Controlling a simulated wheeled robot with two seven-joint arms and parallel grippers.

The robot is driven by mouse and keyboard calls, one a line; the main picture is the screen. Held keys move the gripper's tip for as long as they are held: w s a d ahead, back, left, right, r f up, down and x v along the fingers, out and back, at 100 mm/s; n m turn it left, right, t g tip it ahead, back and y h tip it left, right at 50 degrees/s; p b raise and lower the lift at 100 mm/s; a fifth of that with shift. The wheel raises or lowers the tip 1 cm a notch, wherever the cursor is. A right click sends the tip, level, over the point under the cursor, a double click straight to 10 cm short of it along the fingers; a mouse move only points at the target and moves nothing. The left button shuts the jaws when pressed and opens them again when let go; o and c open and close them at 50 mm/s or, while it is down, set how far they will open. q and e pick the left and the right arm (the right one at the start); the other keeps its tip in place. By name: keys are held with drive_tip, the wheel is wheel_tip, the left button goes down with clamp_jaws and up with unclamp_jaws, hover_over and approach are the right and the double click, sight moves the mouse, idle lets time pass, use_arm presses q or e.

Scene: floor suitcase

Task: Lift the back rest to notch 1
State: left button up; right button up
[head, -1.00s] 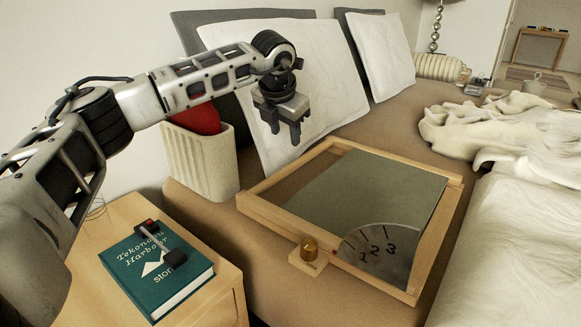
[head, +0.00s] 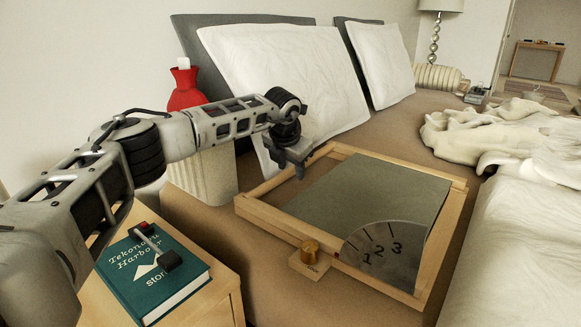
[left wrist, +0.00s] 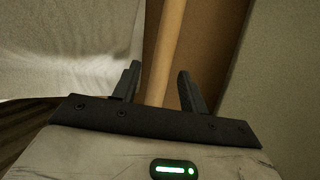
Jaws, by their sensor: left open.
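The back rest is a flat grey-green panel (head: 375,195) inside a wooden frame (head: 285,222) on the bed. A grey quarter-disc scale (head: 385,268) marked 1, 2 and 3 shows at its near corner, with a small red mark beside it on the frame. A brass knob (head: 310,250) sits on a wooden block at the near side. My left gripper (head: 291,170) is open, low at the frame's far left corner. In the left wrist view, a wooden bar (left wrist: 167,45) runs between the open fingers (left wrist: 160,85); contact cannot be told. My right gripper is out of view.
White pillows (head: 285,75) lean at the back, close behind my left gripper. A green book (head: 150,280) lies on the nightstand. A rumpled blanket (head: 490,130) lies right.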

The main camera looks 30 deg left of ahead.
use_arm(q)
clamp_jaws()
drive_tip(key=shift+r, duration=0.15)
drive_tip(key=d+r+y+p, duration=0.2)
drive_tip(key=r+p, duration=0.3)
drive_tip(key=r, duration=0.3)
drive_tip(key=d+r+y+p, duration=0.1)
drive_tip(key=d+r+p, duration=0.2)
drive_tip(key=r+p, duration=0.2)
wheel_tip(320, 180, up, 3)
drive_tip(key=shift+s+d+r+m+t+y+p, duration=0.2)
drive_tip(key=shift+d+m+t+y+p, duration=0.1)
drive_tip(key=shift+m+y, duration=0.1)
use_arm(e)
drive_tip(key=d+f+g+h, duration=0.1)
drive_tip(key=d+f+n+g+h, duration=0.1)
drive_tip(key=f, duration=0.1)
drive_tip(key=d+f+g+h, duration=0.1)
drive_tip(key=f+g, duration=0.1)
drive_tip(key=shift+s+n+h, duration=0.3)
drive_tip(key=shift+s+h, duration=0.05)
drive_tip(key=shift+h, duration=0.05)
use_arm(q)
unclamp_jaws()
